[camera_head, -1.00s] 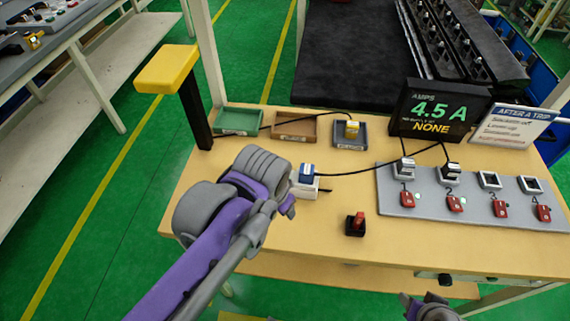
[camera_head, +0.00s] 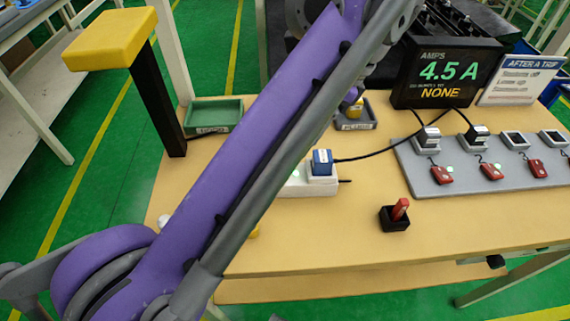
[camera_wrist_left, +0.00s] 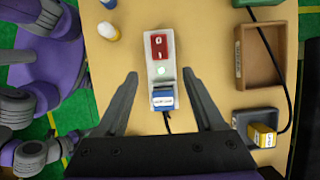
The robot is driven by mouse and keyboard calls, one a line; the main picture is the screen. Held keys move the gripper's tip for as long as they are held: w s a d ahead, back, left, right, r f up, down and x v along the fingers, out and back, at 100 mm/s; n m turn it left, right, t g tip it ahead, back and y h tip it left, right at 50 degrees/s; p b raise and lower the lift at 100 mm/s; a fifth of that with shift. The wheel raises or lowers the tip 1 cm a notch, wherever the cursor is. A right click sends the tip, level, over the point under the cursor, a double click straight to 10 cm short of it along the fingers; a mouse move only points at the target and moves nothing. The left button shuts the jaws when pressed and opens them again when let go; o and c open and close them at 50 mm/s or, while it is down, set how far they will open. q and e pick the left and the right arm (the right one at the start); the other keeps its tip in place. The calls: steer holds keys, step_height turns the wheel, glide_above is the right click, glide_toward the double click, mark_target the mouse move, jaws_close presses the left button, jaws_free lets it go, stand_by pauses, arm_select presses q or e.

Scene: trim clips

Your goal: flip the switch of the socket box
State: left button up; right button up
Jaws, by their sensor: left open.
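The white socket box (camera_wrist_left: 160,45) lies on the table. The left wrist view shows its red rocker switch (camera_wrist_left: 159,46), a green lamp (camera_wrist_left: 163,71) and a blue plug (camera_wrist_left: 163,97) in its near end. In the head view my left arm hides much of the socket box (camera_head: 318,186), while the blue plug (camera_head: 321,162) shows. My left gripper (camera_wrist_left: 160,73) is open and empty, its fingers to either side of the box in the wrist view, the switch beyond the tips. I cannot tell its height. My right gripper is out of view.
A grey panel (camera_head: 440,181) with sockets and red tags lies right. A red switch in a black holder (camera_head: 394,217) stands in front. A display (camera_head: 440,78) stands behind. Trays (camera_head: 212,114) line the back edge. A yellow-topped post (camera_head: 112,38) stands left. A black cord runs from the plug.

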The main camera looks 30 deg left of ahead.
mark_target(280, 170)
arm_select(q)
steer(key=b+x, duration=0.3)
steer(key=x, duration=0.6)
steer(key=shift+s+f, duration=0.1)
steer(key=shift+f, duration=0.15)
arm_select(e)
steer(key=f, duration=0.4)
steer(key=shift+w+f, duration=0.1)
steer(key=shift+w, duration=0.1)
